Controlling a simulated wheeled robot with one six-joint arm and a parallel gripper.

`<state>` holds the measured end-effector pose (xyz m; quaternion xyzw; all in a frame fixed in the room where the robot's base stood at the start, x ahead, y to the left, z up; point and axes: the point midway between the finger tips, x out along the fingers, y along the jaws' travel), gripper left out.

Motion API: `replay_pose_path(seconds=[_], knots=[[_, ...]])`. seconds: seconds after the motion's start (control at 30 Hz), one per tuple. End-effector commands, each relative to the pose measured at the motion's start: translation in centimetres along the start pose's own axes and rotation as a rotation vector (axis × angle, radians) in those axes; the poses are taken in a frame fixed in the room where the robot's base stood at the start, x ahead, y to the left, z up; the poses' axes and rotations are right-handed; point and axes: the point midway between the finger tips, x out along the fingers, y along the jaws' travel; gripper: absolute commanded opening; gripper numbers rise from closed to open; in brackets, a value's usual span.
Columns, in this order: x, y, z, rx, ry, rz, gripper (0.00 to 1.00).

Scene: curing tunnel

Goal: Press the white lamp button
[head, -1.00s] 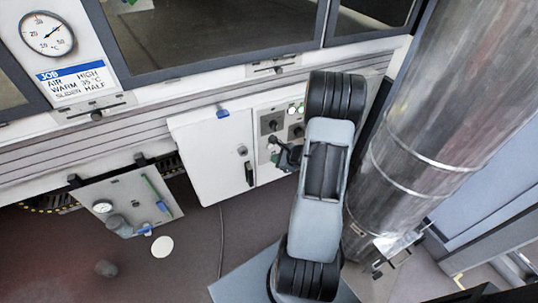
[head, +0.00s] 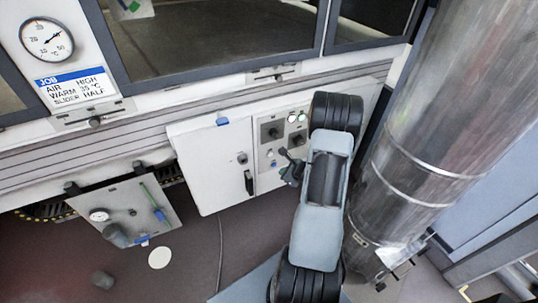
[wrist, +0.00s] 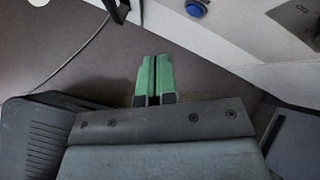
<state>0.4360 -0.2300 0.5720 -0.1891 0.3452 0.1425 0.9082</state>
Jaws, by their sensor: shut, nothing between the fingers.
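In the head view the white control panel (head: 286,150) carries dark knobs and two small round lamps at its top, a left one (head: 292,119) and a right one (head: 303,115). They look pale or greenish, and I cannot tell which is the white lamp button. My arm stands just right of the panel and covers its right part. My gripper (wrist: 153,80) shows in the wrist view with its green fingers shut together and empty. They point over the floor, apart from any button. In the head view the fingertips are not clear.
A white cabinet door (head: 211,165) with a black handle is left of the panel. A thick metal duct (head: 420,150) rises close on the right. A hanging plate with a gauge (head: 122,212) is at lower left. The wrist view shows a blue button (wrist: 197,8) at the top.

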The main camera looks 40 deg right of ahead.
Motion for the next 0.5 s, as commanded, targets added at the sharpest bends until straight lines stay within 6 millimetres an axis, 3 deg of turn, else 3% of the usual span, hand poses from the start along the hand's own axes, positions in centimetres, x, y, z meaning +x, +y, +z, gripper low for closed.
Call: replay_pose_path(seconds=[0.5], knots=[[4.1,-2.9,3.0,-0.002,0.0,0.001,0.0]])
